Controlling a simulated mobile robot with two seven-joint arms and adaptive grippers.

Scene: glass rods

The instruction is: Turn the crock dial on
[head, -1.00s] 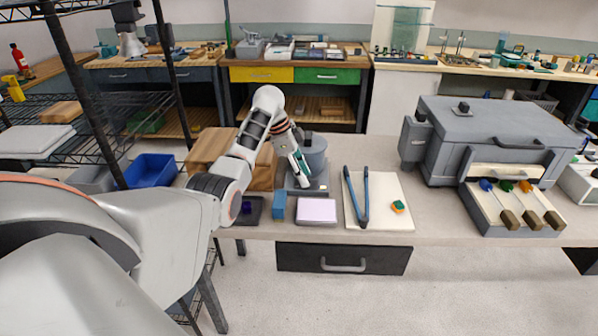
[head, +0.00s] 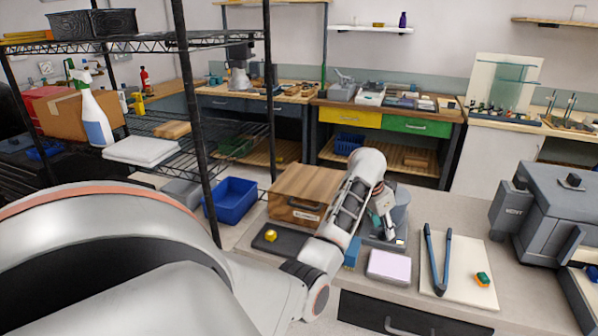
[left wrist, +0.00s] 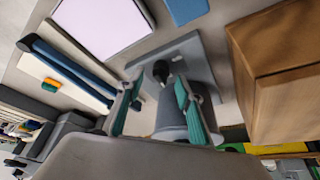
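The crock (head: 401,213) is a grey pot on a flat grey base, standing on the bench right of the wooden box. In the left wrist view the grey pot (left wrist: 172,119) lies behind my fingers, and a dark round knob, seemingly its dial (left wrist: 161,70), is on the base. My left gripper (left wrist: 156,84) is open, its two teal-padded fingers apart on either side of the knob; contact cannot be told. In the head view my left gripper (head: 384,208) is at the crock's front and partly hides it. My right gripper is not in view.
The wooden box (head: 300,191) stands close left of the crock. A blue block (head: 352,252), a lilac pad (head: 389,266) and a white board (head: 460,282) with blue tongs (head: 437,262) lie in front and right. A dark tray (head: 290,247) holds a yellow piece (head: 270,236).

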